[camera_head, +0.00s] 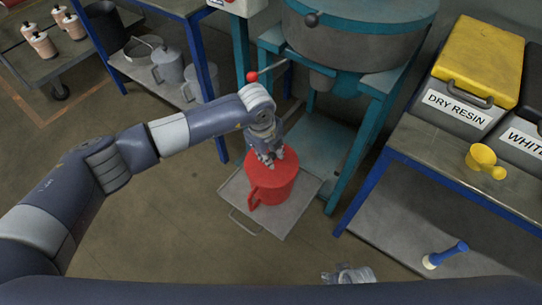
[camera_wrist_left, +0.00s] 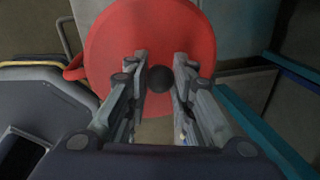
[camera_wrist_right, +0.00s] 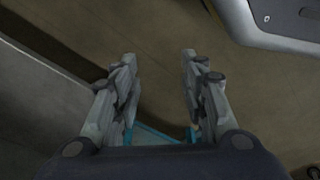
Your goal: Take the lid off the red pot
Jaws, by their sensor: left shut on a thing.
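The red pot (camera_head: 275,193) stands upright on a grey metal tray (camera_head: 239,196) under the teal frame, its handle toward the left front. Its red lid (camera_head: 289,160) appears to sit on top; I see no clear gap. My left gripper (camera_head: 268,155) is above the lid. In the left wrist view its fingers (camera_wrist_left: 160,65) are on either side of the lid's round black knob (camera_wrist_left: 161,80), shut on it. The red lid (camera_wrist_left: 110,45) fills the top of that view. My right gripper (camera_wrist_right: 158,62) is open and empty, low at the front (camera_head: 350,274).
A teal machine frame (camera_head: 360,140) with a large grey drum (camera_head: 350,35) stands right behind the pot. At right, a bench (camera_head: 425,150) holds resin bins (camera_head: 450,105) and a yellow scoop (camera_head: 485,160). Shelves with grey cans (camera_head: 168,68) are at back left. The floor left of the tray is clear.

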